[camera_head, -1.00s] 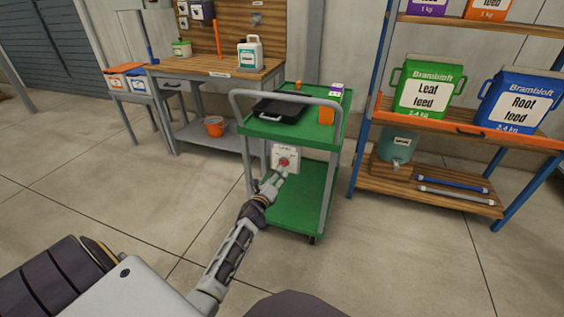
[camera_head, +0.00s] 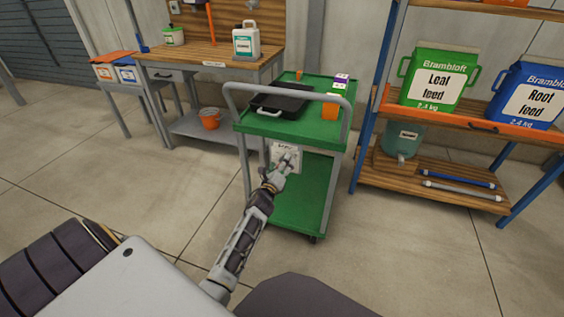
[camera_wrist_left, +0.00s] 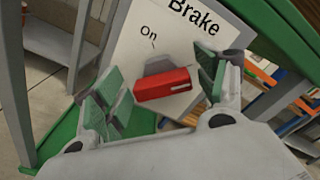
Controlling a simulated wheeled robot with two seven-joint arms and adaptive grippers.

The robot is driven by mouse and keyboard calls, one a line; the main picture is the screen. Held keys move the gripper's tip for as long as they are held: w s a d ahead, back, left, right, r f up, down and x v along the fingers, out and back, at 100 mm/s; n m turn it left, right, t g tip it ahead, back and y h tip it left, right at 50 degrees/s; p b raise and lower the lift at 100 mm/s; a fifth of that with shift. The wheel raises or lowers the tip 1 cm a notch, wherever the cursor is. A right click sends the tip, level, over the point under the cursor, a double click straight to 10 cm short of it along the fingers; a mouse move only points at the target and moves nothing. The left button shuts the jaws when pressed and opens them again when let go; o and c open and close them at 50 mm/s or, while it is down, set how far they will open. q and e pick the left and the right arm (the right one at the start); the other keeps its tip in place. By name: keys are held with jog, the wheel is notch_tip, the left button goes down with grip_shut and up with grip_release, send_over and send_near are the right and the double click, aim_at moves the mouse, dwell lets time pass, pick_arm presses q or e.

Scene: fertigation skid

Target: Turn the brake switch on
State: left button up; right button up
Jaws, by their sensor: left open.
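The brake switch has a white plate (camera_wrist_left: 205,35) marked "Brake" and "On" and a red handle (camera_wrist_left: 165,86) with a grey base behind it. The plate (camera_head: 291,149) is fixed to the green cart under its top tray. In the left wrist view the red handle lies between the fingers of my open left gripper (camera_wrist_left: 165,95), with "On" printed above it. Gaps show between the handle and both fingers. In the head view my left gripper (camera_head: 286,164) is in front of the plate and hides the handle. My right gripper is not in view.
The green cart (camera_head: 300,190) holds a black tray (camera_head: 280,100) and an orange box (camera_head: 330,108) on top. A shelf rack (camera_head: 440,190) with feed bags stands on the right. A workbench (camera_head: 215,60) stands behind on the left. The floor in front of the cart is clear.

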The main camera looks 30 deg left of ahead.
pick_arm(q)
jog(key=shift+w, duration=0.1)
dwell(0.3)
jog(key=c, duration=1)
jog(key=shift+c, duration=0.2)
